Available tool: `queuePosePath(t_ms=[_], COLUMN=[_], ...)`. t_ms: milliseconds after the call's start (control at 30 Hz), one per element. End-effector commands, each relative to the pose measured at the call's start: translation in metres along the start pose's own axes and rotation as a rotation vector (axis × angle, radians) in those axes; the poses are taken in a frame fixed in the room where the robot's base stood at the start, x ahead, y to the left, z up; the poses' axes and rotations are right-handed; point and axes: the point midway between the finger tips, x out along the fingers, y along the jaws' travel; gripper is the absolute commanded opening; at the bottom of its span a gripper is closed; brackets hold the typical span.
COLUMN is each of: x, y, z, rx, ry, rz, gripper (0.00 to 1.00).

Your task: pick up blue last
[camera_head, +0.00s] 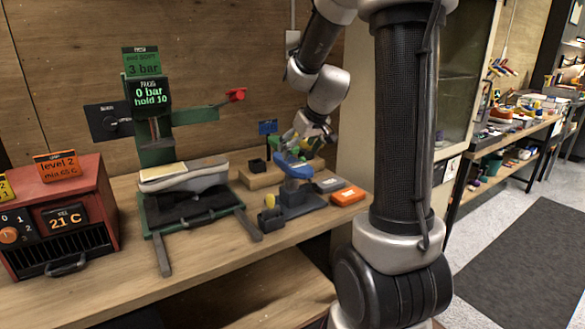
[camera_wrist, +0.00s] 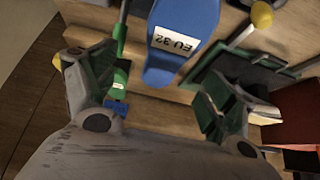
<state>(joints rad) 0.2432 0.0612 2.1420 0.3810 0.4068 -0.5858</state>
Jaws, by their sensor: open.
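The blue last (camera_head: 295,167) stands on a dark stand on the wooden bench, right of the press. In the wrist view the blue last (camera_wrist: 190,22) shows a white "EU 32" label and lies ahead of my fingers, partly cut off by the top edge. My gripper (camera_head: 306,143) is just above and beside the last. In the wrist view my gripper (camera_wrist: 148,82) is open, with nothing between its fingers. Whether a finger touches the last cannot be told.
A green press (camera_head: 153,140) with a sneaker (camera_head: 183,175) stands left of the last. A red heater box (camera_head: 62,215) is at the far left. A wooden block (camera_head: 258,178) is behind.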

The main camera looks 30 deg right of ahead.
Motion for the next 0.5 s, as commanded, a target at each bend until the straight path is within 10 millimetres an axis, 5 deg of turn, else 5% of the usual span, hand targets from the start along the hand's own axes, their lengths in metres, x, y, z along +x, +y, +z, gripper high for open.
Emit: queuePosePath(t_ms=[500], x=[0.069], y=[-0.007], z=[0.01], rx=[-0.002], ry=[-0.006], rz=[-0.001], gripper=[0.84])
